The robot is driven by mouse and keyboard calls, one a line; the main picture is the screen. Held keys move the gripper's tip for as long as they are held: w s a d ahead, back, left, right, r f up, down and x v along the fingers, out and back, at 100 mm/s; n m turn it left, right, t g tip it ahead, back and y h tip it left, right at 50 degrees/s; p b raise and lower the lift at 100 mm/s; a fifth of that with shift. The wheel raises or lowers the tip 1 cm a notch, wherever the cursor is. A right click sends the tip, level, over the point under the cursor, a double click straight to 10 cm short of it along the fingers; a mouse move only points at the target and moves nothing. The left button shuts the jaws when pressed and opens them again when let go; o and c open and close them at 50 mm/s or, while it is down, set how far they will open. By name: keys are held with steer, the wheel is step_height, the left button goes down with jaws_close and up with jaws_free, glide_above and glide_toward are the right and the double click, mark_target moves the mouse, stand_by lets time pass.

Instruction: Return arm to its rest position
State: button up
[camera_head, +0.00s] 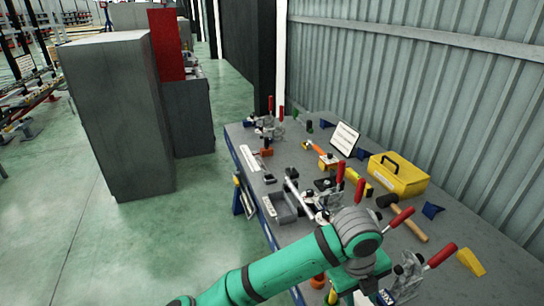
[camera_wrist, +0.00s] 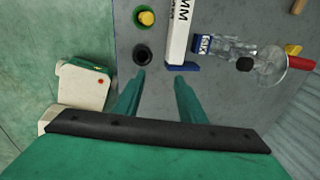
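My green arm (camera_head: 285,262) reaches in from the bottom of the head view, over the near edge of the grey workbench (camera_head: 450,245). Its wrist is bent downward there, and the fingertips are hard to make out in that view. In the wrist view my gripper (camera_wrist: 160,77) shows two green fingers standing apart with only bare grey bench top between them. It is open and holds nothing.
Red-handled toggle clamps (camera_head: 441,256), a hammer (camera_head: 409,222) and a yellow toolbox (camera_head: 398,175) are on the bench. In the wrist view a white bar (camera_wrist: 180,35) and a yellow button (camera_wrist: 146,18) lie beyond the fingers. Open green floor (camera_head: 120,250) is at left.

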steer(key=d+r+n+t+h, duration=0.4)
steer(key=d+n+h, duration=0.5)
steer(key=d, duration=0.6)
steer(key=s+a+f+n+t+y, duration=0.35)
steer(key=a+f+n+t, duration=0.3)
steer(key=a+n, duration=0.4)
steer(key=s+a+f+n+t+y, duration=0.3)
steer(key=a+f+n+t+y, duration=0.15)
steer(key=a+f+n, duration=0.5)
steer(key=s+a+n+y, duration=0.3)
steer(key=s+a, duration=1.3)
steer(key=s, duration=0.5)
steer(key=shift+a+r+n+y, duration=0.15)
steer(key=shift+n+y, duration=0.25)
